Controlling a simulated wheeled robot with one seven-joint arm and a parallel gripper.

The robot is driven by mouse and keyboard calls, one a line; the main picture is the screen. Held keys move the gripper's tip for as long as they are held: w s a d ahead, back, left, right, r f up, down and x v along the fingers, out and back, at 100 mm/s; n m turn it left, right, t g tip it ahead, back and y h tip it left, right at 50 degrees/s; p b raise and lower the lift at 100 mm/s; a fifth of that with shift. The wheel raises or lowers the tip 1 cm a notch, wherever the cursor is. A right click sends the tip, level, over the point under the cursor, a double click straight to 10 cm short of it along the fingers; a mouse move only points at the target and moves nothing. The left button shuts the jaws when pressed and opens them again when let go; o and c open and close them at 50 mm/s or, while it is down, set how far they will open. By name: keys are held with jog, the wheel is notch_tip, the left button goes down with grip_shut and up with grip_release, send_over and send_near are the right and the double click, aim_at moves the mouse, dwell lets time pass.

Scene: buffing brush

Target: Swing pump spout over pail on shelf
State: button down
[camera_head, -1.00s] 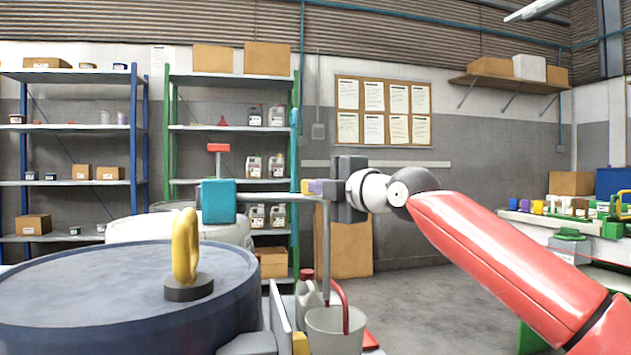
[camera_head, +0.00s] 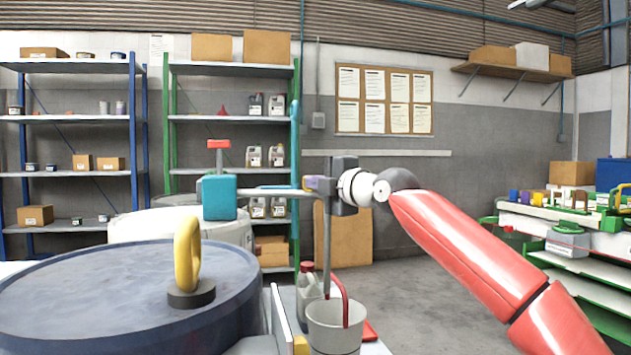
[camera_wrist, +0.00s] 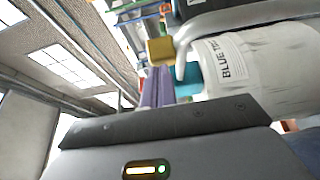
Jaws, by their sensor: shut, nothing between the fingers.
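The pump has a teal body (camera_head: 219,198) with a red top. Its grey spout (camera_head: 326,245) runs right from the body, then bends straight down. The spout's lower end appears over the grey pail (camera_head: 335,328), which has a red handle. The pail stands on a low shelf beside the dark blue drum. My gripper (camera_head: 307,184) is at the spout's bend, with its purple fingers shut and empty. In the wrist view the purple fingers (camera_wrist: 156,86) lie beside the grey spout (camera_wrist: 186,58) and a small gold block (camera_wrist: 160,51). I cannot tell whether they touch the spout.
A dark blue drum (camera_head: 120,290) with a yellow ring (camera_head: 187,255) on top fills the lower left. A white drum (camera_head: 150,226) stands behind it. A grey can (camera_head: 308,285) is beside the pail. A bench (camera_head: 535,230) is at right, with open floor (camera_head: 430,270) between.

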jog(key=w+d+p, duration=0.1)
jog(key=w+p, duration=0.7)
jog(key=shift+d+r, duration=0.25)
jog(key=shift+d, duration=0.05)
